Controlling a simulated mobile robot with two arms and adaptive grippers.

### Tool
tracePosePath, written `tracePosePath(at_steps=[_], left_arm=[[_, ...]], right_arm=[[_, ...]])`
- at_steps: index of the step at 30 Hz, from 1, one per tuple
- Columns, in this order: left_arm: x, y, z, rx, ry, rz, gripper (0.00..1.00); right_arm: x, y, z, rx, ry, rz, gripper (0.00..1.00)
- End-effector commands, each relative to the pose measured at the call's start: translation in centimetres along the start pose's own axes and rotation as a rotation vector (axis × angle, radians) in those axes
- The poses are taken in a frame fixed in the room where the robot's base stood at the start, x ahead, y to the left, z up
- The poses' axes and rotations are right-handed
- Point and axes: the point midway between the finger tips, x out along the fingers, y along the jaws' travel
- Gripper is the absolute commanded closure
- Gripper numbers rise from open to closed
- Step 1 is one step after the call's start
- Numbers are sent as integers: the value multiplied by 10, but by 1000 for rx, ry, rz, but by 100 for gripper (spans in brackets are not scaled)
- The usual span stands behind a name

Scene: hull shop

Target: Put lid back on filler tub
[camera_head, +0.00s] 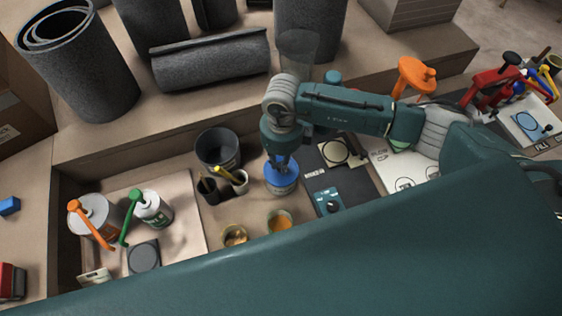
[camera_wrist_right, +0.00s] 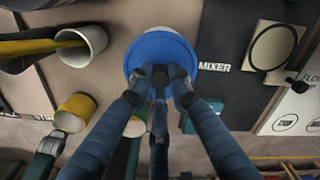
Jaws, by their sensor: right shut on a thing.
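The blue lid (camera_head: 281,172) is a round disc with a dark knob. It also shows in the right wrist view (camera_wrist_right: 186,54). My right gripper (camera_head: 281,163) points down with its fingers shut on the knob; they also show in the wrist view (camera_wrist_right: 160,76). The pale filler tub (camera_head: 284,190) is directly beneath the lid, and its edge shows behind the lid in the wrist view (camera_wrist_right: 158,29). The lid looks level and roughly centred over the tub. Whether it is fully seated or a little above the rim cannot be told.
A dark bucket (camera_head: 218,147) and a white cup (camera_head: 240,183) stand left of the tub. Two small cups, one with orange contents (camera_head: 279,221) and one yellowish (camera_head: 235,235), stand in front. The dark mixer board (camera_head: 325,170) lies close on the right. My large teal arm hides the foreground.

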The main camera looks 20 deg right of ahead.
Motion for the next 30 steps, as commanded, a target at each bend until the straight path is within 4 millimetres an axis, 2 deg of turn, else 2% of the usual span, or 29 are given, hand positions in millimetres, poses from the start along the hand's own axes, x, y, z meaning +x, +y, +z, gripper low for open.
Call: tracePosePath(at_steps=[9, 10, 12, 19, 22, 30], left_arm=[[0, 0, 0, 0, 0, 0, 35], [0, 0, 0, 0, 0, 0, 35], [0, 0, 0, 0, 0, 0, 35], [0, 0, 0, 0, 0, 0, 35], [0, 0, 0, 0, 0, 0, 35], [0, 0, 0, -1, 0, 0, 35]], right_arm=[[0, 0, 0, 0, 0, 0, 94], [0, 0, 0, 0, 0, 0, 75], [0, 0, 0, 0, 0, 0, 61], [0, 0, 0, 0, 0, 0, 59], [0, 0, 0, 0, 0, 0, 40], [0, 0, 0, 0, 0, 0, 40]])
